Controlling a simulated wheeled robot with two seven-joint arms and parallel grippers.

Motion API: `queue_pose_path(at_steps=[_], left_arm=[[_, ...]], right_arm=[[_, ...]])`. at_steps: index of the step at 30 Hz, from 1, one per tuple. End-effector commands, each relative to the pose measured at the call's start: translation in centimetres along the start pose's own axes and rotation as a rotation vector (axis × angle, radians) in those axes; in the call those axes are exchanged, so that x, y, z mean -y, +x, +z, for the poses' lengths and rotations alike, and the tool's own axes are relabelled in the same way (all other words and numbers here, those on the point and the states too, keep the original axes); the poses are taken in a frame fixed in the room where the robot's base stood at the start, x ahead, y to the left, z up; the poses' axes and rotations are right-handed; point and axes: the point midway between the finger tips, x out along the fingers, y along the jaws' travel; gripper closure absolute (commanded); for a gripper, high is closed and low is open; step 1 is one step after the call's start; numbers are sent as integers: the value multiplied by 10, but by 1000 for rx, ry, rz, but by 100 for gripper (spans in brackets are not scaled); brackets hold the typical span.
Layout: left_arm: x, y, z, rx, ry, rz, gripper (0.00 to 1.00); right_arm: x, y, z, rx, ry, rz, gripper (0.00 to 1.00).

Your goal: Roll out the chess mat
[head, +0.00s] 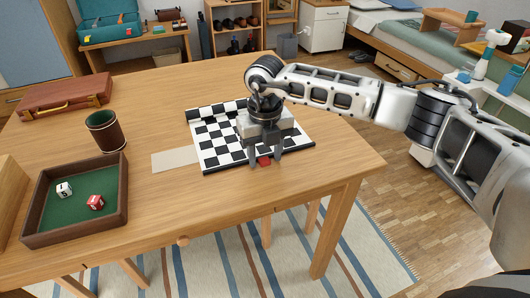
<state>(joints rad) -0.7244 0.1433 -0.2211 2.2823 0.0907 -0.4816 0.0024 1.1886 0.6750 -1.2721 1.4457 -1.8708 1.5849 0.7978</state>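The black-and-white checkered chess mat (219,136) lies on the wooden table, with much of its pattern spread out. A dark, raised-looking edge runs along its far left side; another dark edge runs along the front. My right gripper (266,160) points down over the mat's front right part, and its arm hides some of the squares. Its two fingers are apart. A small red thing (264,161) shows between the fingertips, near the front edge; I cannot tell whether they touch it. My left gripper is not in view.
A pale flat rectangle (174,160) lies left of the mat. Farther left are a dice tray (118,203) with two dice, a dark cup (105,132) and a brown case (64,96). The table (262,198) is clear in front of and behind the mat.

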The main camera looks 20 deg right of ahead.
Motion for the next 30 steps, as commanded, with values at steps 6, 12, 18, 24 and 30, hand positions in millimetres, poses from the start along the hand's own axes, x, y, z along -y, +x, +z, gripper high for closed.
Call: queue_pose_path(at_steps=[6, 12, 18, 24, 30], left_arm=[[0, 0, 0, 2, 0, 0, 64], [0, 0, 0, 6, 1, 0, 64], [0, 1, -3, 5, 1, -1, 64], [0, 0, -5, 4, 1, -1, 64], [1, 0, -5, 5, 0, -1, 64]], right_arm=[[0, -11, 1, 3, -1, 2, 55], [0, -50, 1, 5, -1, 2, 55], [0, -100, 1, 5, 0, 2, 55], [0, -139, 0, 3, -1, 1, 55], [0, -157, 0, 0, 0, 1, 55]])
